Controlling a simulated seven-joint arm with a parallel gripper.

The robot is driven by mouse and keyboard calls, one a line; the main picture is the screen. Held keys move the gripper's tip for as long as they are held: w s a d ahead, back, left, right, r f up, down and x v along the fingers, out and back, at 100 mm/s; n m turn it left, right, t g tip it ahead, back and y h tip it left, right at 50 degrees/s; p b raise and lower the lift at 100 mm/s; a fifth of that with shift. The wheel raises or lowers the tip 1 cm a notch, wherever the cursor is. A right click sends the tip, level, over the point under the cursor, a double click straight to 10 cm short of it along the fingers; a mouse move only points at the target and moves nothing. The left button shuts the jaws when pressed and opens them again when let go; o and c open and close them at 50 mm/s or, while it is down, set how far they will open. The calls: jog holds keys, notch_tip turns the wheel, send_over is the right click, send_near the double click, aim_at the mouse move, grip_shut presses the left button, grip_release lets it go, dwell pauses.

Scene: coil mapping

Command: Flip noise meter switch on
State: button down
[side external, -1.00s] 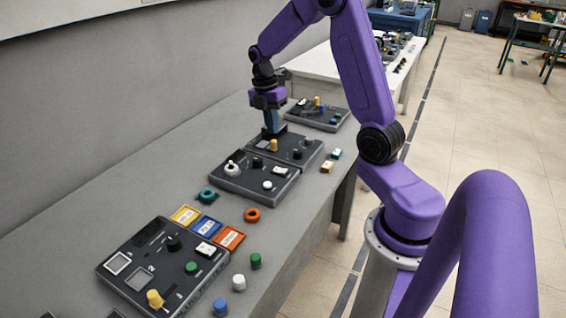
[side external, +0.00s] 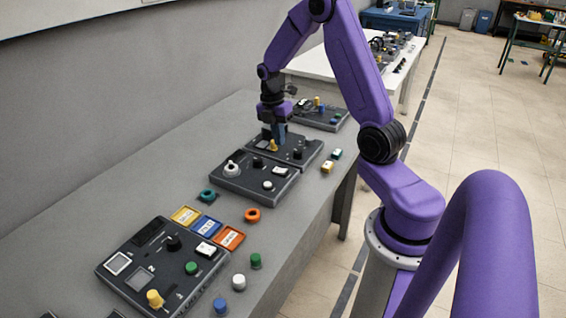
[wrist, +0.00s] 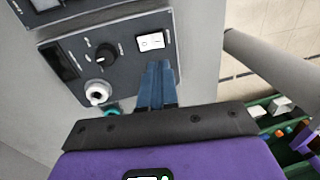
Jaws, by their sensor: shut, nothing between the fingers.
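In the wrist view a dark panel (wrist: 126,66) carries a white rocker switch (wrist: 150,41), a black knob (wrist: 105,54), a white round fitting (wrist: 97,92) and a dark display (wrist: 59,62). Its labels are too small to read, so I cannot confirm that it is the noise meter. My gripper (wrist: 157,66) is shut and empty, its blue fingertips just below the rocker switch in the picture; I cannot tell if they touch.
A second dark panel (side external: 247,187) adjoins the rear one in front. A larger panel (side external: 150,256) sits nearer, with coloured tiles (side external: 207,225) and loose caps (side external: 238,282) beside it. Another panel (side external: 325,119) stands behind my gripper. The grey bench has bare room along the wall.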

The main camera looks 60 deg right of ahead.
aim_at(284, 170)
jog(key=f, duration=0.3)
jog(key=s+f, duration=0.1)
jog(key=f, duration=0.5)
jog(key=shift+s+f, duration=0.1)
jog(key=shift+s, duration=0.1)
jog(key=shift+s+f, duration=0.1)
jog(key=shift+f, duration=0.1)
jog(key=shift+w+r, duration=0.25)
jog(key=shift+w, duration=0.55)
jog(key=shift+r, duration=0.1)
notch_tip(284, 170, up, 14)
jog(key=s, duration=0.2)
jog(key=shift+f, duration=0.2)
